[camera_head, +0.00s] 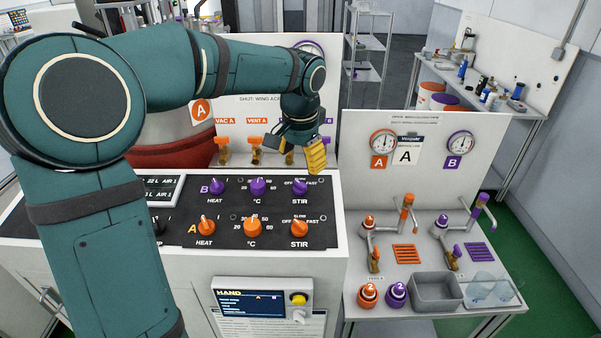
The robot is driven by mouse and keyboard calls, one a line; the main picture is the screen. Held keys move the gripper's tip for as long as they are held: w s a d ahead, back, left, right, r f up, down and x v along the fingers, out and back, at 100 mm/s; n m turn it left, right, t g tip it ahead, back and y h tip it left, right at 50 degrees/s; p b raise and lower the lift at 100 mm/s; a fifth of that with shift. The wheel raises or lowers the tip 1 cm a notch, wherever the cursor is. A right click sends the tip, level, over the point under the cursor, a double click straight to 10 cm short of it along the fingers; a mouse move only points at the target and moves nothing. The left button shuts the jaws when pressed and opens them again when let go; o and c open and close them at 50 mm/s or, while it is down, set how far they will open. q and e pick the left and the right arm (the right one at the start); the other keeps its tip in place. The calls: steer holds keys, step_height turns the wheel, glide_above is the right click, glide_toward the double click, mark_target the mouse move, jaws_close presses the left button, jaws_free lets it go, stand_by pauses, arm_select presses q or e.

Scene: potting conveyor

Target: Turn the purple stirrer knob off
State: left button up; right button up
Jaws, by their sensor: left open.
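The purple stirrer knob (300,187) is at the right end of row B on the black control panel (225,217), above a STIR label. OFF is printed at its upper left and FAST at its upper right; its exact pointer direction is too small to tell. My left gripper (316,158), with yellow fingers, is open and empty just above and slightly right of the knob, apart from it in the picture. My right gripper is not in view.
A purple °C knob (258,187) and a purple HEAT knob (216,187) share row B. An orange STIR knob (299,228) sits below. Orange-handled valves (256,143) stand behind the panel. A grey bin (436,291) is on the right bench.

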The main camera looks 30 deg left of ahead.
arm_select(q)
steer(key=shift+s+d+r, duration=0.1)
steer(key=shift+s+r, duration=0.05)
steer(key=shift+r, duration=0.65)
steer(key=shift+s+d+r, duration=0.1)
steer(key=shift+r, duration=0.7)
